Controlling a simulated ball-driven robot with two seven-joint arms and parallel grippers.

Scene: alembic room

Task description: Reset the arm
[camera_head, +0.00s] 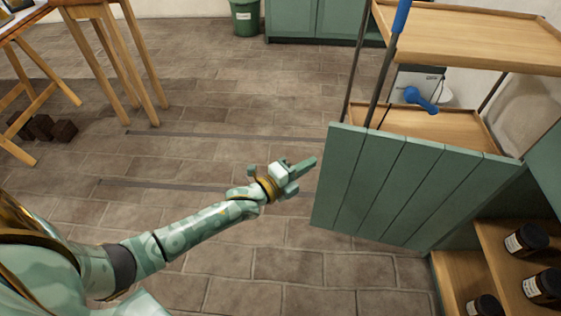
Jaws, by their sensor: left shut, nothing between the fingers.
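My left arm (200,228) comes in from the lower left and reaches out over the tiled floor. My left gripper (304,164) is shut and empty. In the picture its fingertips lie just left of the top left corner of a green plank door (400,185); I cannot tell whether they touch it. My right gripper is not in view.
The green door stands open beside a wooden shelf (450,272) with dark jars (526,240) at the lower right. Behind it is a wooden-tiered cart (480,35) with a blue object (421,99). A wooden table (105,50) stands at the upper left. The middle floor is clear.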

